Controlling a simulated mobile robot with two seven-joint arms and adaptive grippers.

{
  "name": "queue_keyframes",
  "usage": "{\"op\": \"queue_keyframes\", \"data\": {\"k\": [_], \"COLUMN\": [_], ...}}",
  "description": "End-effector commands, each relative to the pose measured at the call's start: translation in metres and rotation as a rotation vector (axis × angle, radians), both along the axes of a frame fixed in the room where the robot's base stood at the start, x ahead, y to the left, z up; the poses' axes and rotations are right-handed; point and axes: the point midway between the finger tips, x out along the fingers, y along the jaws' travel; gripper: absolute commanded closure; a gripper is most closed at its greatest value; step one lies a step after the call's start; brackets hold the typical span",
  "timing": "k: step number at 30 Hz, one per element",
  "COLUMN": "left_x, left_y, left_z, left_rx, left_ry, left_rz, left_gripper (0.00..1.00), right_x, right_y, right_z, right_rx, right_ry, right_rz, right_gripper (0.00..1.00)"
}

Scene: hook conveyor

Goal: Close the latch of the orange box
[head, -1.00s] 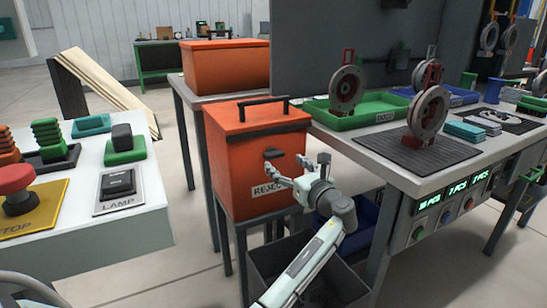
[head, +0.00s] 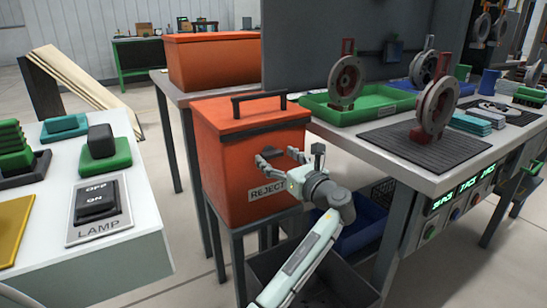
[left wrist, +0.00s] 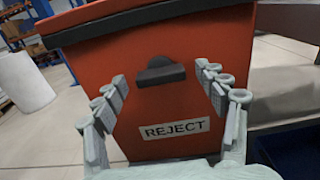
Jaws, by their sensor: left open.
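The orange box (head: 225,165) stands on a grey stand, its lid down and a dark handle on top. A REJECT label is on its front. In the left wrist view the dark latch (left wrist: 160,72) shows on the front of the orange box (left wrist: 100,65), above the label. My right gripper is not seen.
A workbench (head: 375,152) with a green tray (head: 375,103) and metal rings stands close on the right. A white console (head: 130,215) with buttons is on the left. A dark bin (head: 270,270) is below my left arm. Another orange box (head: 215,62) stands behind.

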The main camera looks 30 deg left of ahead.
Motion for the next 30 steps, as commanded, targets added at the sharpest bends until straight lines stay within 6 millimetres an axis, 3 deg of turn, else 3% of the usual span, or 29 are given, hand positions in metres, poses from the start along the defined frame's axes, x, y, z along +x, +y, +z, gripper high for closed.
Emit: {"op": "queue_keyframes", "data": {"k": [11,23,30], "left_x": [-0.0002,-0.0002,-0.0003], "left_y": [-0.001,-0.0008,-0.0007], "left_z": [0.0005,0.0004,0.0007], "left_rx": [0.0,0.001,-0.007], "left_ry": [0.0,-0.001,-0.014], "left_rz": [0.0,0.0,0.0], "left_gripper": [0.28,0.76,0.77], "right_x": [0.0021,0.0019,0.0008], "right_y": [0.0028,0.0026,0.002], "right_z": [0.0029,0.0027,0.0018], "right_rx": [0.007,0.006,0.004], "right_ry": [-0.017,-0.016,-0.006], "right_rz": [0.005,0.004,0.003], "right_gripper": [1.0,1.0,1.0]}}
